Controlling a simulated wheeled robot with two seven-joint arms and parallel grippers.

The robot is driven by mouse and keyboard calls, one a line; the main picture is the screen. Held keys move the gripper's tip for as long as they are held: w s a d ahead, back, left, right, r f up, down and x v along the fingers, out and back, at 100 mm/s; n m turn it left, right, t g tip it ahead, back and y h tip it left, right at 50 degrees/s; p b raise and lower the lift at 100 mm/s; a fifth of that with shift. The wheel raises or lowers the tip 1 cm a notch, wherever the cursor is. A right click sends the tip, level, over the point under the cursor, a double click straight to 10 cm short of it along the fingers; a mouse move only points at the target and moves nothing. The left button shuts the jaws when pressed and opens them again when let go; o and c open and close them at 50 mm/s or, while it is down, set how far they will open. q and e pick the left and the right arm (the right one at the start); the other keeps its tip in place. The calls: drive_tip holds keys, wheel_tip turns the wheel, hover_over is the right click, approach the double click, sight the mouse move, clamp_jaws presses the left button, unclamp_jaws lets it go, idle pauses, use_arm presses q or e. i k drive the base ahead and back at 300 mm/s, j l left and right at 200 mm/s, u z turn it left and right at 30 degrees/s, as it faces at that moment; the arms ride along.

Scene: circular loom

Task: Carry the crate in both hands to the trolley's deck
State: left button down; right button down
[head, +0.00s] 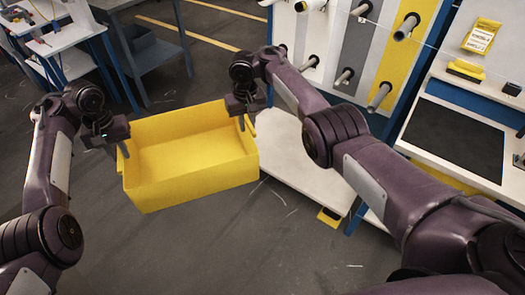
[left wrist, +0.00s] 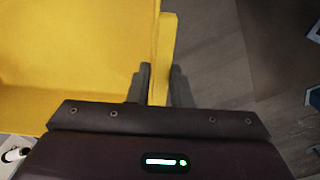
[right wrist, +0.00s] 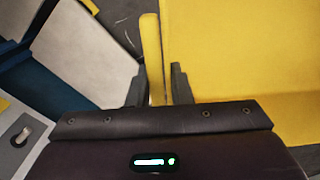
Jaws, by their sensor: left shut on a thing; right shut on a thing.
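The yellow crate (head: 195,187) is empty and hangs above the floor, roughly level, in the middle of the head view. My left gripper (head: 122,149) is shut on its left rim; the left wrist view shows the fingers either side of the crate wall (left wrist: 160,60). My right gripper (head: 242,122) is shut on its right rim; the right wrist view shows the fingers around the wall (right wrist: 151,60). A low pale deck (head: 305,160), apparently the trolley's, lies just right of the crate. The crate hides part of its near left edge.
A rack with pegs and rolls (head: 345,75) stands behind the deck. A white bench with a black mat (head: 455,135) is at right. A grey table (head: 155,55) and a white table (head: 60,35) stand at back left. The floor (head: 200,250) in front is clear.

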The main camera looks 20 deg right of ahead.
sight(293, 162)
drive_tip(key=i, duration=1.45)
drive_tip(key=i+z, duration=0.4)
drive_tip(key=i+j+z, duration=0.15)
drive_tip(key=z, duration=1.35)
